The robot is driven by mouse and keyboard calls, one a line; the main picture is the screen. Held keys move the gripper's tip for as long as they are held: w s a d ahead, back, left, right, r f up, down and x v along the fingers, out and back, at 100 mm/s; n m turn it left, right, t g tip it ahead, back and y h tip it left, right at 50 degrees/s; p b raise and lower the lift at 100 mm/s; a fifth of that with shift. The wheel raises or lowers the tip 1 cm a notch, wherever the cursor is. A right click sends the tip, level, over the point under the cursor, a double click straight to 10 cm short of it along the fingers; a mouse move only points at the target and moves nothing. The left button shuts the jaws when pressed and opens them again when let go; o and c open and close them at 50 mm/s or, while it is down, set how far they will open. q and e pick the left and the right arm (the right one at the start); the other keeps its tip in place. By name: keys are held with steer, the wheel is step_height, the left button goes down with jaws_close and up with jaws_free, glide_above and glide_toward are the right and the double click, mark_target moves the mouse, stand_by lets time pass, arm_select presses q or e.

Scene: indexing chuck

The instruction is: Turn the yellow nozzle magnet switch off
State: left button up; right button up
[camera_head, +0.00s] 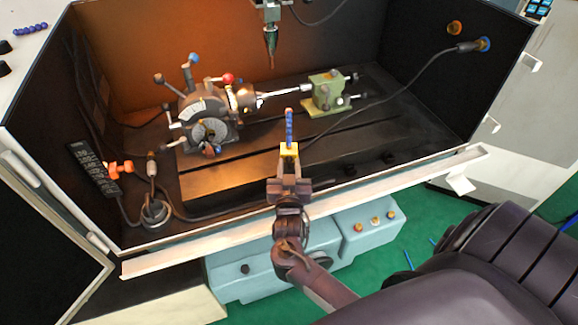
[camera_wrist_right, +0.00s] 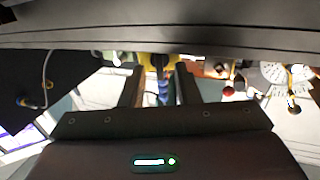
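The yellow nozzle magnet (camera_head: 289,150) is a small yellow block with a blue segmented hose (camera_head: 289,128) standing up from it. It sits near the front of the machine bed, in the middle of the head view. My right gripper (camera_head: 289,168) comes from the front, with its fingertips at the block's near side. In the right wrist view the yellow block (camera_wrist_right: 153,61) is at the tips of the two fingers (camera_wrist_right: 158,84), which stand apart with a gap between them. I cannot make out the switch on the block. My left gripper is not in view.
A grey indexing chuck (camera_head: 207,112) stands behind on the left, and a green tailstock (camera_head: 328,92) behind on the right. A spindle tool (camera_head: 271,50) hangs above. A white front ledge (camera_head: 400,178) runs below. A cabled round base (camera_head: 155,211) is at front left.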

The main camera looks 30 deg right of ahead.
jaws_close()
stand_by(0.3)
steer(key=shift+a+r+n+p, duration=0.1)
steer(key=shift+r+n+p, duration=0.05)
steer(key=shift+n+p, duration=0.75)
steer(key=n+p, duration=0.2)
steer(key=n, duration=0.2)
steer(key=shift+w+a+n, duration=0.1)
steer(key=shift+w+n, duration=0.05)
steer(key=shift+n, duration=0.15)
steer(key=n+p, duration=0.1)
steer(key=n, duration=0.1)
steer(key=n+p, duration=0.1)
steer(key=n, duration=0.1)
steer(key=n+p, duration=0.1)
steer(key=n, duration=0.1)
steer(key=shift+a+f, duration=0.1)
steer(key=shift+f, duration=0.15)
steer(key=n, duration=0.1)
steer(key=n+p, duration=0.1)
steer(key=n, duration=0.1)
steer(key=n+p, duration=0.1)
steer(key=n, duration=0.1)
steer(key=shift+f, duration=0.25)
steer(key=shift+f+n, duration=0.1)
steer(key=shift+n, duration=0.3)
